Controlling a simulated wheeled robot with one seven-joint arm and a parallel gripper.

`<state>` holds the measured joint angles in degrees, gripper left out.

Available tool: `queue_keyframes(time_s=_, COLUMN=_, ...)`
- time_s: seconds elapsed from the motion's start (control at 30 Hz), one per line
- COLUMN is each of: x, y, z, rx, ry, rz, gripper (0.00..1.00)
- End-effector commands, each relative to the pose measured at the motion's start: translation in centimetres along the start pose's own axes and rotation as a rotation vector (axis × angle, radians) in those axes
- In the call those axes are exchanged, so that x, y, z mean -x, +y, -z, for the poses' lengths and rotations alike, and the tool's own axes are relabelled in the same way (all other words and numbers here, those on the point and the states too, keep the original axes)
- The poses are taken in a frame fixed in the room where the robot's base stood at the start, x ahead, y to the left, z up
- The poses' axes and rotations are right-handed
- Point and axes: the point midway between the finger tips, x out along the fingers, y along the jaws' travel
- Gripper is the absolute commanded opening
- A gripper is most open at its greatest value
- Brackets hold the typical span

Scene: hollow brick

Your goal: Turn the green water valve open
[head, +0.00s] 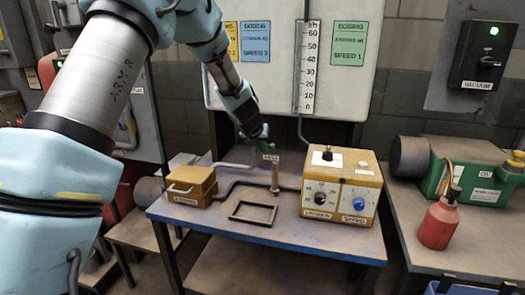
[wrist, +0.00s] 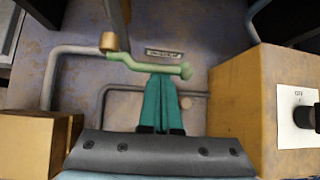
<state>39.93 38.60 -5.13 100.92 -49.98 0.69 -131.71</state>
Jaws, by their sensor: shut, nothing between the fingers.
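The green water valve handle (wrist: 150,67) is a pale green bent lever with a round knob at its right end, in the wrist view. Its left end meets a brass fitting (wrist: 108,41) on a grey pipe. My gripper (wrist: 165,77) has teal fingers pressed together, empty, with tips at the lever's near side, close to the knob. I cannot tell whether they touch it. In the head view my gripper (head: 263,131) is above the back of the blue table, in front of the white panel, and hides most of the valve there.
The blue table (head: 225,240) carries a small yellow box (head: 191,186), a black frame (head: 253,213), a brass post (head: 275,178) and a yellow control box (head: 340,188) with dials. A grey pipe (wrist: 50,75) bends around the valve. A red bottle (head: 438,222) stands on the right table.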

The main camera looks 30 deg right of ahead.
Motion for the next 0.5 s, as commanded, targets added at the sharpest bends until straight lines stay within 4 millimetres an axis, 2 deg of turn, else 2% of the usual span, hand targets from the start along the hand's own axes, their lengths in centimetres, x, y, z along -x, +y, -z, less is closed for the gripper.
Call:
queue_keyframes(time_s=0.27, x=0.2, y=0.4, z=-0.3, rx=0.076, ry=-0.006, rz=0.081, gripper=0.0)
queue_keyframes(time_s=0.5, x=1.2, y=0.8, z=-1.2, rx=0.207, ry=-0.007, rz=0.237, gripper=0.0)
